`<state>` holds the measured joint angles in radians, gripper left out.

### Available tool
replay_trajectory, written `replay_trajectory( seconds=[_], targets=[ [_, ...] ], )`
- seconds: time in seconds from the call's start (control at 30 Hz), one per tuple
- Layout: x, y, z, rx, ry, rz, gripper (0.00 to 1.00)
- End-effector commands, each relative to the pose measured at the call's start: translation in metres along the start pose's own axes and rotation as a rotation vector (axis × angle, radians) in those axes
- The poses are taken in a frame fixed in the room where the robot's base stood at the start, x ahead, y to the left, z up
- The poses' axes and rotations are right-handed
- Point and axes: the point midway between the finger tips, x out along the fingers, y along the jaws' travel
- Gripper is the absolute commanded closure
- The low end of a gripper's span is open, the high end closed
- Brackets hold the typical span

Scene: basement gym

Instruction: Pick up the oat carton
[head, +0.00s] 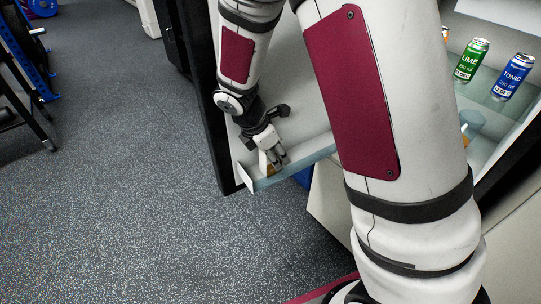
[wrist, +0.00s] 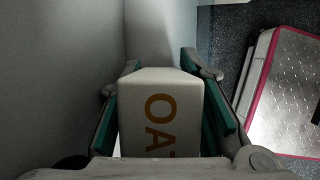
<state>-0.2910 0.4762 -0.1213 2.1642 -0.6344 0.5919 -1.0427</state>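The oat carton (wrist: 161,115) is pale with orange-brown "OA" lettering and part of a further letter. It stands in the door shelf (head: 289,167) of an open fridge. In the wrist view it fills the space between the teal-padded fingers of my gripper (wrist: 163,100), one finger on each side. Any gap at the pads is too small to judge, so I cannot tell whether they press on it. In the head view my gripper (head: 270,157) points down into the door shelf, and mostly hides the carton (head: 265,163).
A green lime can (head: 471,60) and a blue tonic can (head: 513,77) stand on a fridge shelf at right. The open door's dark edge (head: 212,120) is close beside my arm. Gym equipment (head: 25,60) stands at far left; the speckled floor (head: 130,180) between is clear.

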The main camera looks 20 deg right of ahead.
Motion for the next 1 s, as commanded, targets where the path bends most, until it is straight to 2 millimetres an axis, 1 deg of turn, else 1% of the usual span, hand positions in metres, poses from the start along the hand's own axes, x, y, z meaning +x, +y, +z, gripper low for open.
replay_trajectory(
  seconds=[0.27,0.47,0.57,0.9,0.93,1.0],
  targets=[
    [-0.001,0.0,0.0,0.0,0.0,0.0,1.0],
    [-0.006,-0.003,0.003,0.001,0.0,0.0,1.0],
    [-0.016,-0.004,0.007,0.003,0.0,0.002,1.0],
    [-0.069,-0.004,0.029,0.003,0.0,0.002,1.0],
    [-0.07,-0.007,0.029,0.002,0.0,0.001,1.0],
    [-0.067,-0.024,0.028,-0.002,-0.001,-0.002,1.0]
  ],
)
